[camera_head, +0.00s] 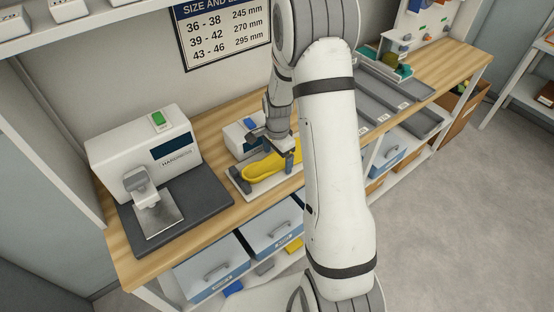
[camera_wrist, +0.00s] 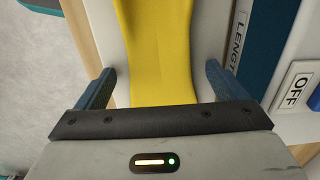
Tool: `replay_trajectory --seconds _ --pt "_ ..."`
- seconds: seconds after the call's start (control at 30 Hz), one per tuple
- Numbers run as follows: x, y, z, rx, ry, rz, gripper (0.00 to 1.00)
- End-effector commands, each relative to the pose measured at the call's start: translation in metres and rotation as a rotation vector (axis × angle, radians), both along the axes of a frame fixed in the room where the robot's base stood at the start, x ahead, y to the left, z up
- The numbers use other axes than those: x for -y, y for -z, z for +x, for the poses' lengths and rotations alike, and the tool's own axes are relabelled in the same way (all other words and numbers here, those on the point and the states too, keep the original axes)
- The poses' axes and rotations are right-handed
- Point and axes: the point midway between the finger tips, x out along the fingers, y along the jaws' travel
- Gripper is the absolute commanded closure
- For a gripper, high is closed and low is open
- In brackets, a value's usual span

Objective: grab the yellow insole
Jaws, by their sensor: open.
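The yellow insole (camera_head: 262,168) lies on a pale measuring plate (camera_head: 240,184) on the wooden bench, partly hidden behind my arm in the head view. In the wrist view the insole (camera_wrist: 157,50) runs lengthwise up the picture, between my two fingers. My gripper (camera_wrist: 163,85) is open, with one blue finger on each side of the insole and a gap at both sides. In the head view my gripper (camera_head: 280,160) is over the insole's right part. Whether the fingertips touch the plate cannot be told.
The device with the plate has a label and an OFF switch (camera_wrist: 296,90), close to the right finger in the wrist view. A white hardness tester (camera_head: 145,145) stands to the left on a dark base. Grey trays (camera_head: 400,88) lie on the bench to the right.

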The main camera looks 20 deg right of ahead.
Motion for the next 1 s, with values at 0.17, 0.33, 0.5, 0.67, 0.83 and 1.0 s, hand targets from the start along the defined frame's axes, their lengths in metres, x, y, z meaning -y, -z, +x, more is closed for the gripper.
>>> replay_trajectory --seconds 0.17,0.33,0.5,0.67,0.83,1.0 --pt "0.000 0.000 0.000 0.000 0.000 0.000 0.18" --pt "0.000 0.000 0.000 0.000 0.001 0.000 0.31" --pt "0.001 0.000 0.000 0.000 0.001 0.000 0.45" --pt "0.001 0.000 0.000 0.000 0.001 0.000 0.57" --pt "0.001 -0.001 0.000 0.000 0.001 0.000 0.57" --pt "0.001 -0.011 0.001 0.003 0.002 0.000 0.57"
